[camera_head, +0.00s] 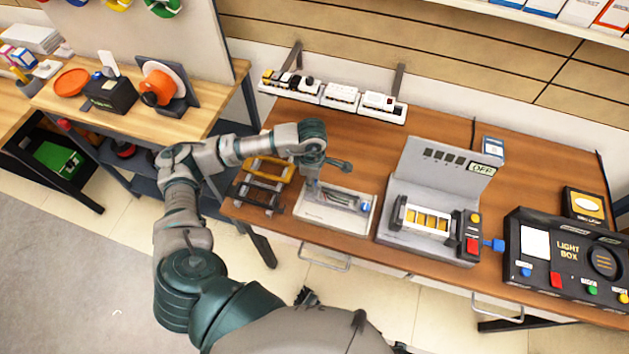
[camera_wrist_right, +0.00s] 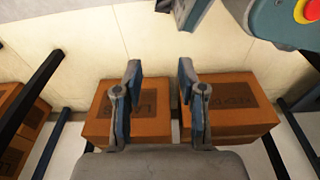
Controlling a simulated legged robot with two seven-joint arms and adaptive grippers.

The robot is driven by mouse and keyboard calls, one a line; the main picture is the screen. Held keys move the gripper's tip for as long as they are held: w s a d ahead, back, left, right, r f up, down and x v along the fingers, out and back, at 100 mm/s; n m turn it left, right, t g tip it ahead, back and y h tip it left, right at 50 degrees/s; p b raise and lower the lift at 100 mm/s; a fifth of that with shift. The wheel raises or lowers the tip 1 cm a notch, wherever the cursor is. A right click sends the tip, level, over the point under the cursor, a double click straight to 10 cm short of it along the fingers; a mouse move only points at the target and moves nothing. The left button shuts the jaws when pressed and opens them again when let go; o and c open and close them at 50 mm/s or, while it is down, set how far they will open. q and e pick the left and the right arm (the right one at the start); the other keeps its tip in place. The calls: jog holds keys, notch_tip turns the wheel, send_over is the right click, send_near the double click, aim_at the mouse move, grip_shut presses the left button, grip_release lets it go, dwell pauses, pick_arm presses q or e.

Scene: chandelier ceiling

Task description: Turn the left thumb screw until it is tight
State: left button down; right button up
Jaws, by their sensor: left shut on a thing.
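A pale, shallow case with a clear top (camera_head: 338,216) lies on the wooden table. A blue thumb screw (camera_head: 366,207) shows at its right end. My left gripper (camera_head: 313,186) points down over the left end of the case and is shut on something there. This is probably the left thumb screw, but the gripper hides it, so I cannot tell how far in it sits. My right gripper (camera_wrist_right: 160,68) is open and empty in the right wrist view, above orange-brown boxes. It is not clearly seen in the head view.
A black and yellow rack (camera_head: 263,185) stands left of the case. A grey machine with an OFF display (camera_head: 430,205) stands to its right, then a black light box (camera_head: 572,255). A white rail with small parts (camera_head: 335,97) is behind. Orange-brown boxes (camera_wrist_right: 228,105) lie below my right gripper.

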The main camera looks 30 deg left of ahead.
pick_arm(q)
jog(key=shift+w+a+m+b, duration=0.1)
jog(key=shift+m+b, duration=0.65)
jog(key=shift+m, duration=0.45)
jog(key=shift+r+m, duration=0.15)
jog(key=shift+m, duration=0.25)
pick_arm(e)
notch_tip(320, 180, up, 6)
jog(key=w, duration=0.2)
jog(key=shift+w+a, duration=0.2)
jog(key=shift+w, duration=0.2)
pick_arm(q)
jog(key=c, duration=0.9)
grip_release()
pick_arm(e)
jog(key=shift+a, duration=0.1)
pick_arm(q)
jog(key=shift+a, duration=0.1)
